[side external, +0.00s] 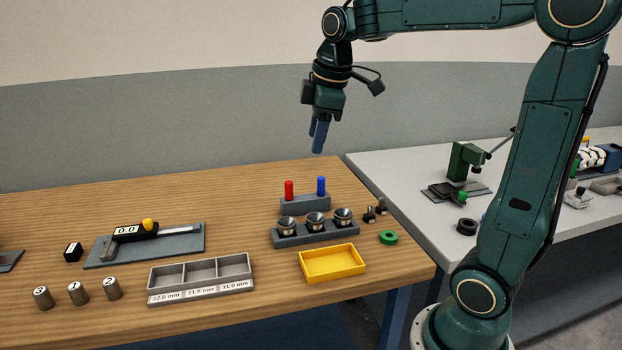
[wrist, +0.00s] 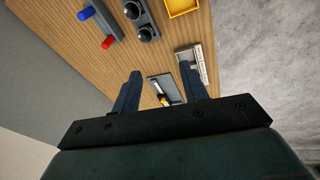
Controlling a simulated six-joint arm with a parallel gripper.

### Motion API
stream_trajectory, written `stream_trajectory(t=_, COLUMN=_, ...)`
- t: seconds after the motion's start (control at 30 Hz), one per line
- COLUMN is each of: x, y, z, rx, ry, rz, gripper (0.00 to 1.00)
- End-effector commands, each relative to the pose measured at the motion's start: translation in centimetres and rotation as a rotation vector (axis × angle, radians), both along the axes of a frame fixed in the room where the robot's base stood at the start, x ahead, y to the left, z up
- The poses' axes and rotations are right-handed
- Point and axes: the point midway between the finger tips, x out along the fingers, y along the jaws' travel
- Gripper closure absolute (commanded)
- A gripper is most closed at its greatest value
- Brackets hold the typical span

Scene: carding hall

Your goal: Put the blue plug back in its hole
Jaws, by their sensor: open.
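The blue plug (side external: 321,186) stands upright at the right end of a grey block (side external: 305,205), in the side view. A red plug (side external: 289,190) stands at the block's left end. The two plugs show about the same height; I cannot see how deep either sits. In the wrist view the blue plug (wrist: 86,13) and the red plug (wrist: 109,42) are at the upper left with the block. My gripper (side external: 318,146) is open and empty, pointing down, high above the table near the block. In the wrist view its fingers (wrist: 160,72) are apart with nothing between them.
In front of the block is a grey holder (side external: 316,235) with dark cups. A yellow tray (side external: 332,264), a green ring (side external: 388,237) and a three-part labelled tray (side external: 200,279) lie nearer. A caliper board (side external: 145,245) and numbered cylinders (side external: 78,293) are left. The table behind the block is clear.

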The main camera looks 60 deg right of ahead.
Motion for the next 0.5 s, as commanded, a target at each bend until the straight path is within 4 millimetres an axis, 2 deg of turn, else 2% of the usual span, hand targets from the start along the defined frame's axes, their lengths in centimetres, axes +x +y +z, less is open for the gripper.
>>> stream_trajectory(t=0.03, x=-1.2, y=1.1, z=0.1, rx=0.009, ry=-0.021, rz=-0.029, gripper=0.56)
stream_trajectory(t=0.2, x=-4.8, y=4.0, z=-0.3, rx=0.057, ry=-0.079, rz=-0.151, gripper=0.56)
stream_trajectory(t=0.5, x=-11.1, y=7.8, z=-2.5, rx=0.169, ry=-0.177, rz=-0.361, gripper=0.56)
